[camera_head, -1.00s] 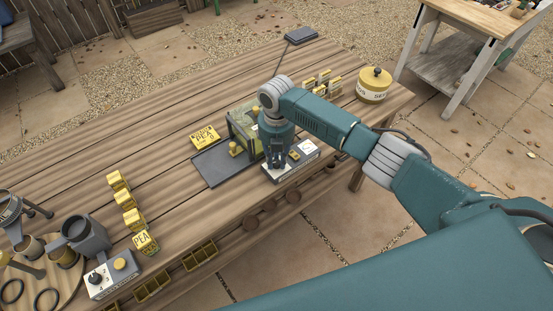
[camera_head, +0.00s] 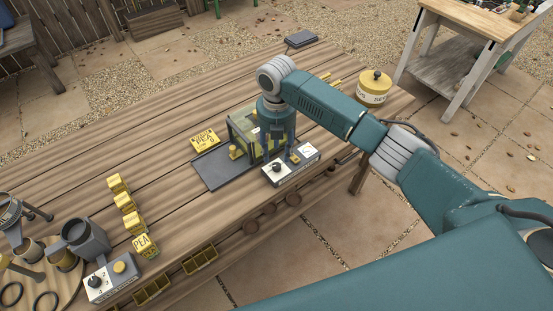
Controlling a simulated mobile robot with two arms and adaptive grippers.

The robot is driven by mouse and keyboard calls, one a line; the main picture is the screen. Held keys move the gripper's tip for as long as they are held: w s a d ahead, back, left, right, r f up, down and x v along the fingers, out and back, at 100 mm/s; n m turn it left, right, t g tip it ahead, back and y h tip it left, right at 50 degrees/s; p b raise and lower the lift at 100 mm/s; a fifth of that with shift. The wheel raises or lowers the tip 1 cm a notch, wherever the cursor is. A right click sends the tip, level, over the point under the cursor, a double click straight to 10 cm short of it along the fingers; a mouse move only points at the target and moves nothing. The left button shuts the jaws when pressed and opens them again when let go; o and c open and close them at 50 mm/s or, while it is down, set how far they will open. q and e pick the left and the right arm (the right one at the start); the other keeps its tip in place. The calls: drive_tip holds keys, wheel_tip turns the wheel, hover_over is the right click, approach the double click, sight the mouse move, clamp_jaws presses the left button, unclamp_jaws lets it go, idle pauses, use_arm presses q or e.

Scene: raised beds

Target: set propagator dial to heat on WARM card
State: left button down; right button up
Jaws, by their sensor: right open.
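The propagator (camera_head: 243,129) is a clear box with a dark frame and yellow parts, standing on the table. The control box (camera_head: 293,171) in front of it has a pale top with a black dial (camera_head: 277,168), a yellow part and a white marked patch. The dial's exact pointing is too small to read. A yellow card (camera_head: 204,138) with dark lettering lies behind the dark tray; its words are hard to read. My right gripper (camera_head: 280,148) points down, open, just behind and above the dial and apart from it, partly hiding the propagator. My left gripper is out of view.
A dark tray (camera_head: 216,172) lies left of the control box. A yellow lidded tin (camera_head: 373,88) stands at the table's right end. Yellow seed packets (camera_head: 123,202) and another dial box (camera_head: 111,278) are at the left. The table (camera_head: 100,150) is clear at back left.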

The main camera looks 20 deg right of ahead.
sight(277, 165)
wheel_tip(277, 165, up, 6)
drive_tip(key=shift+f, duration=0.1)
idle(0.5)
